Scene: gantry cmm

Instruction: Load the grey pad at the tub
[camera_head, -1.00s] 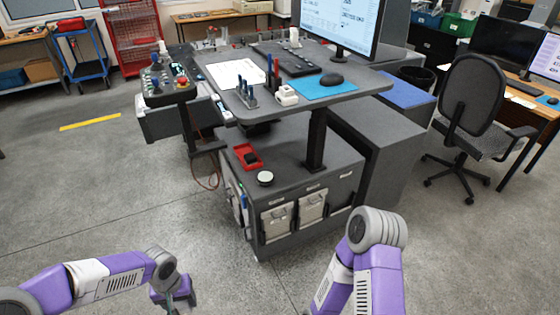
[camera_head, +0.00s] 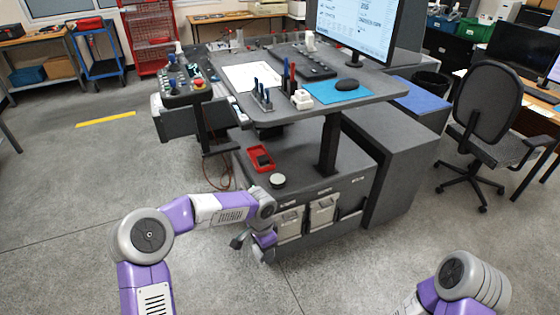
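A red tub (camera_head: 259,159) sits on the lower dark cabinet top, left of the desk post. A small dark block lies in it; I cannot tell whether this is the grey pad. A round pale-topped disc (camera_head: 277,180) lies on the cabinet top just in front of the tub. My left gripper (camera_head: 240,240) hangs in front of the cabinet's left front corner, below the tub and apart from it; its fingers are small and dark, and their opening is unclear. My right arm shows only at the bottom right; its gripper is out of view.
The raised desk (camera_head: 380,97) with monitor (camera_head: 352,28), mouse and blue mat overhangs the cabinet. A control box (camera_head: 185,90) stands left of it, with cables hanging below. An office chair (camera_head: 487,110) is at right. The floor at left and in front is open.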

